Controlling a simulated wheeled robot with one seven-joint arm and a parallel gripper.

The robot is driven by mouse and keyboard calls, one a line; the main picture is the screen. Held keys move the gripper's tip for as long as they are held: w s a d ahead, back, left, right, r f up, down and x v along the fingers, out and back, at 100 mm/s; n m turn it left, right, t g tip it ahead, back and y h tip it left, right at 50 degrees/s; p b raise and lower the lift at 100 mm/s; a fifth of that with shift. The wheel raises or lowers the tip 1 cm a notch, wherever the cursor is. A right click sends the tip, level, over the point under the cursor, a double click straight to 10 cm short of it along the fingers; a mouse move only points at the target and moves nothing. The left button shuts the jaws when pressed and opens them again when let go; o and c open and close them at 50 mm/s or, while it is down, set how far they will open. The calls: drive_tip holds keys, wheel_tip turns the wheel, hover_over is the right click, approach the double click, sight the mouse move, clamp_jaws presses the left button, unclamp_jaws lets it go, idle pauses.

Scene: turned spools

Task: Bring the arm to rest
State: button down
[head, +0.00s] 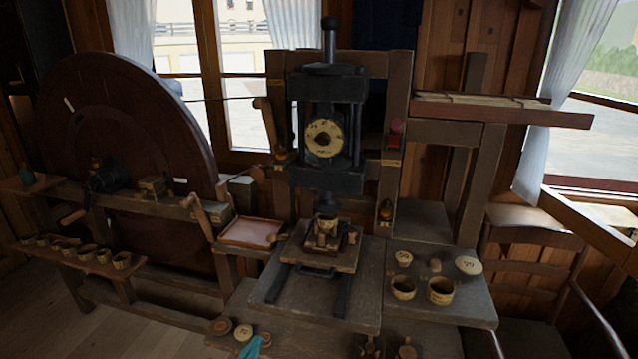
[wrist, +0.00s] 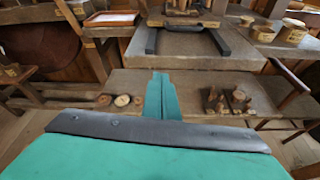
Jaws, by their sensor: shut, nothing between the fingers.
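My gripper (head: 252,346) shows only as a small teal tip at the bottom edge of the head view, over the lower front shelf. In the wrist view its teal fingers (wrist: 162,92) are together with nothing between them, pointing toward the worn wooden bench. The rest of my arm is out of the head view. The fingertips appear near some small round wooden pieces (head: 243,332), also seen left of the fingers in the wrist view (wrist: 122,100). I cannot tell whether they touch the shelf.
A dark press (head: 328,180) stands behind, with a cup (head: 326,222) under its ram. A pink-lined tray (head: 252,232) is left of it. Cups and lids (head: 440,290) stand on the right bench. A big wheel (head: 125,150) and a shelf of cups (head: 85,255) are left.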

drive_tip(key=s+d+f+m+y, duration=0.2)
drive_tip(key=s+d+f+m, duration=0.1)
drive_tip(key=s+f+m, duration=0.45)
drive_tip(key=s+d+f+m+y, duration=0.2)
drive_tip(key=s+d+f+m, duration=0.1)
drive_tip(key=s+f+m, duration=0.45)
drive_tip(key=s+d+r+m, duration=0.1)
drive_tip(key=s+d+m, duration=0.2)
drive_tip(key=s+m, duration=0.2)
drive_tip(key=s+d+r+m, duration=0.2)
drive_tip(key=s+m, duration=0.4)
drive_tip(key=s, duration=0.4)
drive_tip(key=s+d+r+m+t+h, duration=0.1)
drive_tip(key=s+d+r+m, duration=0.1)
drive_tip(key=s+d+m, duration=0.2)
drive_tip(key=s+m, duration=0.2)
drive_tip(key=s, duration=0.2)
drive_tip(key=shift+s+r, duration=0.2)
drive_tip(key=shift+s, duration=0.05)
